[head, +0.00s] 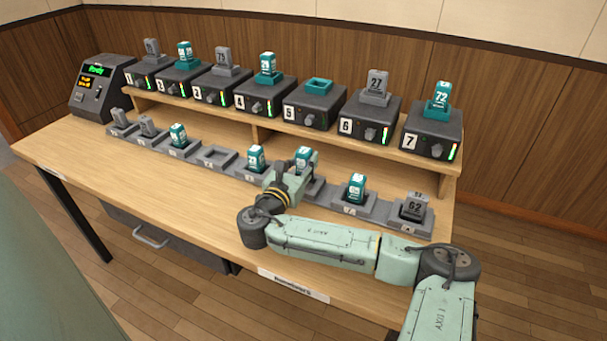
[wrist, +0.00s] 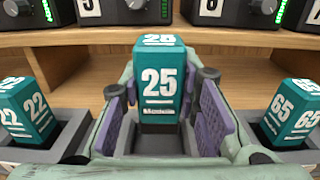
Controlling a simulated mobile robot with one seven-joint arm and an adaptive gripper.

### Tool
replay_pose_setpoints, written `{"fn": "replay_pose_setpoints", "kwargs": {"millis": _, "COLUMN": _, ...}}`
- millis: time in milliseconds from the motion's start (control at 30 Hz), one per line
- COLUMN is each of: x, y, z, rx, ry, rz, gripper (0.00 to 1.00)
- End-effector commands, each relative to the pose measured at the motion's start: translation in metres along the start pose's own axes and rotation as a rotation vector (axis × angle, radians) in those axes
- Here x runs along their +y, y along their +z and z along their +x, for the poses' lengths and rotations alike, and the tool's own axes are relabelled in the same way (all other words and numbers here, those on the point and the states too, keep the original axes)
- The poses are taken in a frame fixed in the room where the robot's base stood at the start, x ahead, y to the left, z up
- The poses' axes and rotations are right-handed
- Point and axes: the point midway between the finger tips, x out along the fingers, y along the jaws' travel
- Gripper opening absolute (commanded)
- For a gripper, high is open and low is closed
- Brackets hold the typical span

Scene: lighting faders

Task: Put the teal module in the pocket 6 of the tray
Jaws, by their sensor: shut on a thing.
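My gripper (head: 301,172) is shut on a teal module (wrist: 162,80) marked 25. The module stands upright between the purple finger pads in the wrist view, and its top shows in the head view (head: 304,155). It is over or in a pocket of the grey tray row (head: 235,172); I cannot tell whether it touches the pocket. A teal module marked 22 (wrist: 30,110) stands to its left and one marked 65 (wrist: 290,112) to its right, each in a pocket. One pocket (head: 213,157) further left is empty. The pocket labels are too small to read surely.
Numbered black fader boxes stand on the raised shelf behind; box 6 (head: 362,125) holds a grey module (head: 377,82), and box 5 (head: 308,112) has an empty teal socket. A console (head: 100,90) stands at the far left. The tabletop's front left is clear.

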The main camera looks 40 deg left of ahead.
Motion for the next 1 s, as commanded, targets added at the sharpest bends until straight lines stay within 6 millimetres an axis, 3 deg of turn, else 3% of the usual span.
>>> {"fn": "replay_pose_setpoints", "kwargs": {"millis": 133, "x": 0.003, "y": -0.006, "z": 0.004, "rx": -0.001, "ry": 0.002, "rz": 0.000, "gripper": 0.00}}
{"fn": "replay_pose_setpoints", "kwargs": {"millis": 333, "x": 0.002, "y": -0.035, "z": 0.004, "rx": -0.001, "ry": 0.002, "rz": -0.001, "gripper": 0.00}}
{"fn": "replay_pose_setpoints", "kwargs": {"millis": 767, "x": 0.002, "y": -0.040, "z": 0.003, "rx": 0.000, "ry": 0.002, "rz": 0.000, "gripper": 0.00}}
{"fn": "replay_pose_setpoints", "kwargs": {"millis": 800, "x": 0.002, "y": -0.040, "z": 0.003, "rx": 0.000, "ry": 0.002, "rz": -0.001, "gripper": 0.30}}
{"fn": "replay_pose_setpoints", "kwargs": {"millis": 1000, "x": 0.002, "y": -0.039, "z": 0.003, "rx": 0.000, "ry": 0.002, "rz": -0.001, "gripper": 0.43}}
